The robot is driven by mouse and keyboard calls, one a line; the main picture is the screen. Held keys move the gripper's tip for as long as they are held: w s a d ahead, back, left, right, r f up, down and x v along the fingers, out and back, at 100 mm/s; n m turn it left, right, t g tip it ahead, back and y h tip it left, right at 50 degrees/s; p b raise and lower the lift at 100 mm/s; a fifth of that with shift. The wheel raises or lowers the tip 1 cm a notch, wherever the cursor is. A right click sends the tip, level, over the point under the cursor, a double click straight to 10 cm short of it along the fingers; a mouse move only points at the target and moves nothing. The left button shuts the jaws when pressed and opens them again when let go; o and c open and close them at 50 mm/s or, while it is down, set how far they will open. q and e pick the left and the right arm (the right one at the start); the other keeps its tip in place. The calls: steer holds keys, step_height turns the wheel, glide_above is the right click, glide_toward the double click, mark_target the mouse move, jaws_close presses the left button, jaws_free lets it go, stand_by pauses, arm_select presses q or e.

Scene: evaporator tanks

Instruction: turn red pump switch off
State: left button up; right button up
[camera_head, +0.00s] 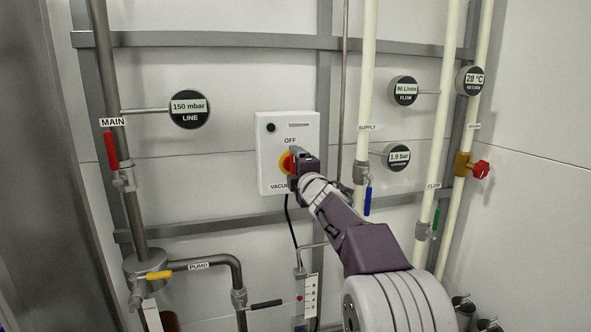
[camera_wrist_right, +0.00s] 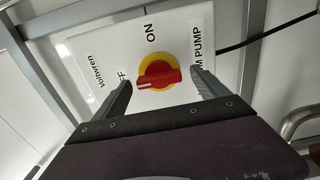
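The red pump switch (camera_head: 286,162) is a red knob on a yellow disc, on the front of a white vacuum pump box (camera_head: 268,145). In the right wrist view the knob (camera_wrist_right: 158,76) lies lengthwise left to right, and its pale mark at the left end faces the "OFF" label, partly covered by a finger. "ON" reads above it there. My right gripper (camera_wrist_right: 164,82) is open, with one finger on each side of the knob and gaps showing between. In the head view the right gripper (camera_head: 298,160) covers the switch's right side. My left gripper is not in view.
A dark green lamp (camera_head: 270,127) sits on the box's upper left. A black cable (camera_head: 290,215) hangs below it. The supply pipe (camera_head: 366,90) with a blue valve handle (camera_head: 367,201) stands right of the box. A round line gauge (camera_head: 189,109) is to the left.

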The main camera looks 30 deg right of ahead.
steer(key=v, duration=0.9)
steer(key=shift+b, duration=0.35)
steer(key=shift+s, duration=0.1)
